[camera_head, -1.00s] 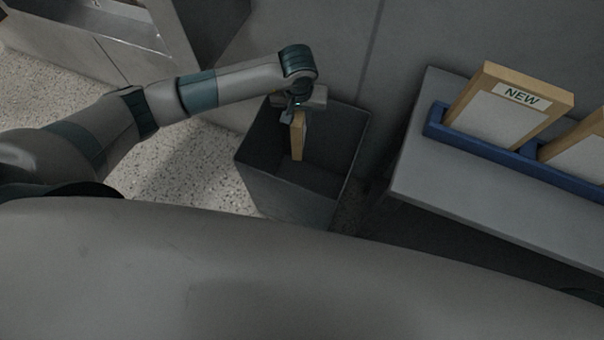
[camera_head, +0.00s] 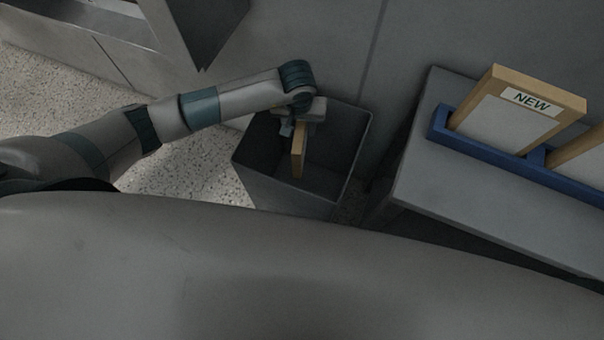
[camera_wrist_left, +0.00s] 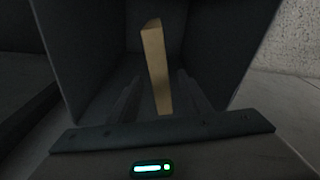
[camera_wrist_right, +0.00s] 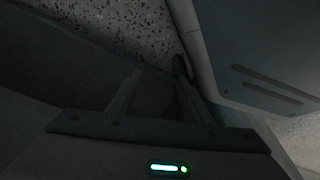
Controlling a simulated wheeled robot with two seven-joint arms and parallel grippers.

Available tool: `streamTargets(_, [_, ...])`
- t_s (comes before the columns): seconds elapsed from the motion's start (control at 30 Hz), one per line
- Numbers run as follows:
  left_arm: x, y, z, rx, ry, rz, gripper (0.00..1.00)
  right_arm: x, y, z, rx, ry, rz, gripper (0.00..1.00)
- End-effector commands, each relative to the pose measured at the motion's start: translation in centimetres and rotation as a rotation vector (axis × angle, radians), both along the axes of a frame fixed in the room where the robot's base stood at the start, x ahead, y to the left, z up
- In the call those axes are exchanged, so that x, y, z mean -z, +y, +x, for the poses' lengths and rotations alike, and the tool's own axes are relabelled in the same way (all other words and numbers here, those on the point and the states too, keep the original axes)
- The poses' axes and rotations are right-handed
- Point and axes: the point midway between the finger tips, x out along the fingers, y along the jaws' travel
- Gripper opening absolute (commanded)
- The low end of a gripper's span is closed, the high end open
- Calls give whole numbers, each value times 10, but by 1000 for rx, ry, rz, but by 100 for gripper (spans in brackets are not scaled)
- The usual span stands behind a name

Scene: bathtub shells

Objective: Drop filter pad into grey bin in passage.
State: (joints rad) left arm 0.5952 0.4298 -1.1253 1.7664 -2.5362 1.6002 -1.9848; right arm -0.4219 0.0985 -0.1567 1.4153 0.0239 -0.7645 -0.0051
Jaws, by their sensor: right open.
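The filter pad (camera_head: 298,152) shows as a narrow tan-framed panel seen edge-on, upright inside the mouth of the grey bin (camera_head: 348,160). My left gripper (camera_head: 293,130) is over the bin opening, pointing down, just above the pad. In the left wrist view the pad (camera_wrist_left: 156,65) stands between two spread fingers, with dark gaps on both sides, so the gripper looks open around it. Whether the pad's lower edge touches the bin floor is unclear. My right gripper (camera_wrist_right: 155,95) shows only in its wrist view, open and empty.
A grey bench (camera_head: 440,190) right of the bin carries a blue rack (camera_head: 490,150) with a wood-framed panel marked NEW (camera_head: 520,105) and part of another. A grey wall stands behind the bin. Speckled floor (camera_head: 195,170) is clear to the left.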

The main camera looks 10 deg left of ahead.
Motion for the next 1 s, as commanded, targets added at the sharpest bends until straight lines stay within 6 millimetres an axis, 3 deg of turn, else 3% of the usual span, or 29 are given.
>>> streamTargets(0.33, [-2,0,0,0,0,0,44,-2,0,11,0,-14,1,45])
streamTargets(0.53, [-16,0,-1,0,-2,0,44,-3,0,18,0,-21,0,45])
streamTargets(0.77, [-51,-1,-5,2,-4,0,44,-4,0,16,0,-15,0,45])
streamTargets(1.0, [-100,-1,-11,2,-4,0,44,-8,2,8,-2,-3,0,45])
